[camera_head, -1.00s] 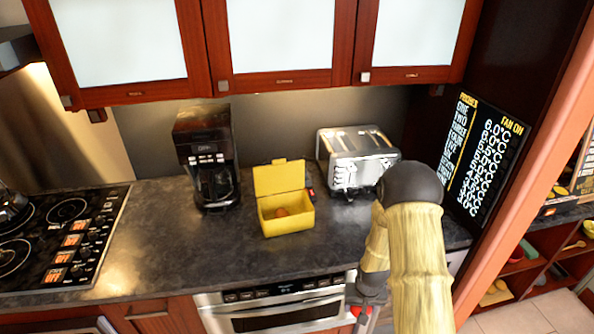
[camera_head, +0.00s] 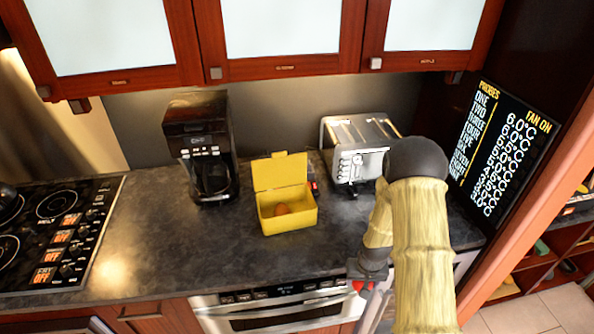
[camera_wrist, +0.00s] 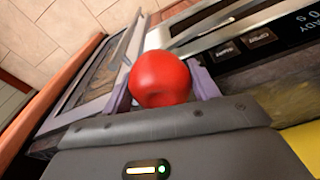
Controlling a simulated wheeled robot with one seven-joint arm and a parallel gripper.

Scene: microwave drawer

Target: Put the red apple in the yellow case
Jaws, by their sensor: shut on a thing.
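The red apple (camera_wrist: 160,79) is held between the two fingers of my gripper (camera_wrist: 160,85) in the wrist view. In the head view a small red part of the apple (camera_head: 359,286) shows beside my gripper, in front of the counter's front edge; the arm hides much of the gripper there. The yellow case (camera_head: 287,222) stands on the counter with its lid raised at the back. An orange-brown round item (camera_head: 282,209) lies inside it. My gripper is to the right of the case and nearer the front, apart from it.
A coffee maker (camera_head: 203,148) stands left of the case and a toaster (camera_head: 358,150) stands behind it to the right. A small dark and red item (camera_head: 313,188) is beside the case. The stovetop (camera_head: 55,228) is at left. The microwave drawer (camera_head: 285,308) is below the counter.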

